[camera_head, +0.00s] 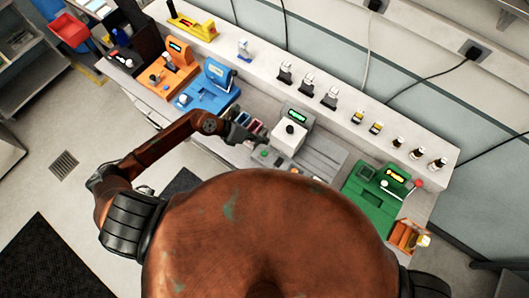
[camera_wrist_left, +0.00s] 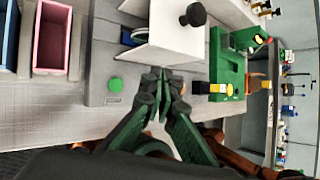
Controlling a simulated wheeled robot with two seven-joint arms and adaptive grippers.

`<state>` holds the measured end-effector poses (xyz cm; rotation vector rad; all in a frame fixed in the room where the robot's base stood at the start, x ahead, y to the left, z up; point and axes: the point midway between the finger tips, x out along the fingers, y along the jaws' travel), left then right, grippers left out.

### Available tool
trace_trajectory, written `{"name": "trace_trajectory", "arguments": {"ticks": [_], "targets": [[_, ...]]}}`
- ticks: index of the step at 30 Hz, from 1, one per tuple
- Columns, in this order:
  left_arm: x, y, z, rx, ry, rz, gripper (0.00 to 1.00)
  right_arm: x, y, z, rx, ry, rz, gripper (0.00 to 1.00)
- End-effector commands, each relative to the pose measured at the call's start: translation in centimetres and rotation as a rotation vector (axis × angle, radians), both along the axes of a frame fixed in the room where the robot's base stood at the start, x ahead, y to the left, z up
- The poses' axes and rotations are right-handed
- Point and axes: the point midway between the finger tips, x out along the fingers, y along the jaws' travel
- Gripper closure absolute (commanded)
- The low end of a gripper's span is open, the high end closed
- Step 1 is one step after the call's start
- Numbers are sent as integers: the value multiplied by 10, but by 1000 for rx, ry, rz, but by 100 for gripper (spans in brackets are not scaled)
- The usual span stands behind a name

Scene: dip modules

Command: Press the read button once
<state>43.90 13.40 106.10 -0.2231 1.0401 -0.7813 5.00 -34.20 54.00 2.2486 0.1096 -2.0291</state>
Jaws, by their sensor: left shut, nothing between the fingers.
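A green round button (camera_wrist_left: 115,84) sits on a grey module (camera_wrist_left: 98,60), with a small label beside it that is too small to read surely. In the head view the button (camera_head: 264,153) shows as a green spot at the module's near left corner. My left gripper (camera_head: 262,140) is over the module, close to the button. In the wrist view the left gripper (camera_wrist_left: 160,76) is shut and empty, its fingertips to the right of the button and apart from it in the picture. My right gripper is not in view.
A white box with a black knob (camera_head: 289,134) stands on the grey module just beyond the fingertips. Coloured bins (camera_wrist_left: 50,38) lie to its left. Orange (camera_head: 174,70), blue (camera_head: 208,88) and green (camera_head: 376,193) stations share the bench, and several small bottles line the back ledge.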

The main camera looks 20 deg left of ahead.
Motion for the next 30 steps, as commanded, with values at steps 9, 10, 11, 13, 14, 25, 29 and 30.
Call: {"name": "trace_trajectory", "arguments": {"ticks": [9, 10, 11, 13, 14, 25, 29, 30], "targets": [[-1, 2, -3, 14, 3, -6, 100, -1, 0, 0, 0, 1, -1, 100], [-1, 2, -3, 14, 3, -6, 100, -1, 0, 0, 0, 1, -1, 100], [-1, 2, -3, 13, 3, -7, 100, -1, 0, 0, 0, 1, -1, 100], [-1, 2, -4, 12, 3, -6, 100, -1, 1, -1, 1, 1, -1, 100], [-1, 2, -5, 12, 3, -6, 100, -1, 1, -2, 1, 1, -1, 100], [-1, 2, -41, 12, 5, -4, 100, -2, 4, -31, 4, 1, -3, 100], [-1, 2, -60, 12, 4, -5, 100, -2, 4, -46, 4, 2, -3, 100], [-1, 2, -66, 11, 4, -5, 100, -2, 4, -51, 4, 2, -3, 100]]}}
